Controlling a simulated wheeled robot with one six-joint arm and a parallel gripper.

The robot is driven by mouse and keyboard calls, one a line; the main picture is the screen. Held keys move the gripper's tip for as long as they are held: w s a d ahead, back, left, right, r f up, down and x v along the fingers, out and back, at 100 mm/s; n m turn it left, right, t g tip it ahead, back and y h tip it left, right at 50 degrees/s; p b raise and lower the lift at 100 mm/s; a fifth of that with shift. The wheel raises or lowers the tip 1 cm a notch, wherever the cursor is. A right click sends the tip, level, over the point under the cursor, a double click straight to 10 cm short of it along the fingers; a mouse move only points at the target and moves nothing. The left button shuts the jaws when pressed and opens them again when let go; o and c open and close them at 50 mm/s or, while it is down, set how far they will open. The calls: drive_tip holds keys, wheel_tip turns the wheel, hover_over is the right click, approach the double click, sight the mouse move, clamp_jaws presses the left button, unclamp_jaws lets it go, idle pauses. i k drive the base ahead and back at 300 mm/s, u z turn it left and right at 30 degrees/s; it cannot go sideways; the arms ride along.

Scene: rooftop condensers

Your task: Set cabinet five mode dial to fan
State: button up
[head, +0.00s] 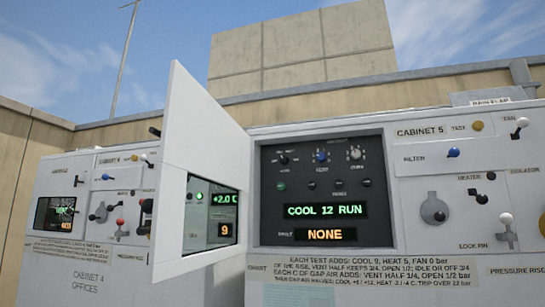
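Cabinet 5 (412,185) fills the right half of the head view, with its name at the top. Its dark control panel (272,202) is uncovered. Along the top of the panel sit a small black dial (284,159), a blue knob (321,156) labelled VENT, and a pale knob (355,153). The labels around the black dial are too small to read, so I cannot tell its setting. A green display (325,210) reads COOL 12 RUN. An orange display (318,234) below it reads NONE. My gripper is not in view.
A white door (195,105) with a window stands open at the panel's left, jutting toward me. Cabinet 4 (100,258) stands further left. Several levers and knobs, including a blue one (453,153) and a yellow one (477,126), stick out right of the panel.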

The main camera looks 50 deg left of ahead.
sight(284, 159)
drive_tip(key=u, duration=0.65)
drive_tip(key=i, duration=0.85)
drive_tip(key=u, duration=1)
